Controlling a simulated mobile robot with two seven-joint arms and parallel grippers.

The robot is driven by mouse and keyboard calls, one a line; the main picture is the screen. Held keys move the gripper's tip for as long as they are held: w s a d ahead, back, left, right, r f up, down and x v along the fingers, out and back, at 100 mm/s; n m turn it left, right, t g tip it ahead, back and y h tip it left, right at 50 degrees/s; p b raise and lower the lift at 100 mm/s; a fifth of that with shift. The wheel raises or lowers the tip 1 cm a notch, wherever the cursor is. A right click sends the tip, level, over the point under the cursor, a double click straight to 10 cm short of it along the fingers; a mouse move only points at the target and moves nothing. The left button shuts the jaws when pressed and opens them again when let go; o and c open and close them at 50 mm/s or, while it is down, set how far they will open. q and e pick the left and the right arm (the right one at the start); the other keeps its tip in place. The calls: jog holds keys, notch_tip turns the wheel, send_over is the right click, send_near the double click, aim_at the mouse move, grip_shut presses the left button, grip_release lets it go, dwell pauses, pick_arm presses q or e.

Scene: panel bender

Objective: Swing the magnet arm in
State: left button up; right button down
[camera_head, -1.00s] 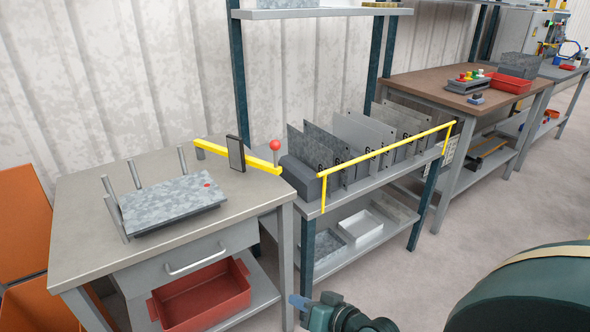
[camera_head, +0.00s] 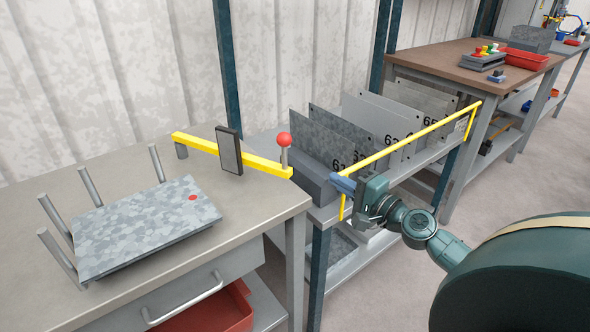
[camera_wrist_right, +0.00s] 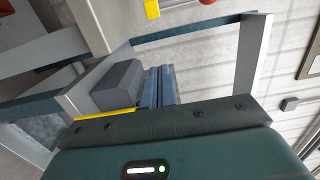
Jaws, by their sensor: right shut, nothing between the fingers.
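The magnet arm (camera_head: 262,164) is a yellow bar on a short grey post at the back of the left table. It carries a dark upright pad (camera_head: 229,151) and, at its right end, a post with a red ball knob (camera_head: 284,139). In the right wrist view the yellow end (camera_wrist_right: 152,9) and part of the red knob (camera_wrist_right: 207,2) show at the top edge. My right gripper (camera_head: 343,184) is shut and empty, in front of the sheet rack, to the right of and below the knob, apart from it. Its blue fingers (camera_wrist_right: 158,88) lie together in the wrist view. My left gripper is out of view.
A galvanized sheet (camera_head: 145,225) with a red dot lies among upright pins (camera_head: 84,190) on the left table (camera_head: 225,218). The rack's yellow rail (camera_head: 415,139) and grey block (camera_head: 308,182) are close to my right gripper. Numbered sheets (camera_head: 335,140) stand behind.

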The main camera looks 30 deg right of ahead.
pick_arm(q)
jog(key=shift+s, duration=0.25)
pick_arm(e)
jog(key=shift+s, duration=0.15)
jog(key=w+a+p, duration=0.1)
jog(key=w, duration=0.2)
jog(key=w+a+p, duration=0.1)
jog(key=w+a, duration=0.1)
jog(key=w+a+p, duration=0.1)
jog(key=w, duration=0.2)
jog(key=shift+w+a+r, duration=0.1)
jog(key=shift+w+a, duration=0.05)
jog(key=shift+w, duration=0.15)
jog(key=shift+s+a, duration=0.15)
jog(key=shift+a, duration=0.1)
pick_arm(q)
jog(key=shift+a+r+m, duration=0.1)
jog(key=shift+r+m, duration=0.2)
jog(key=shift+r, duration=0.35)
pick_arm(e)
jog(key=shift+s+a, duration=0.1)
jog(key=shift+a, duration=0.1)
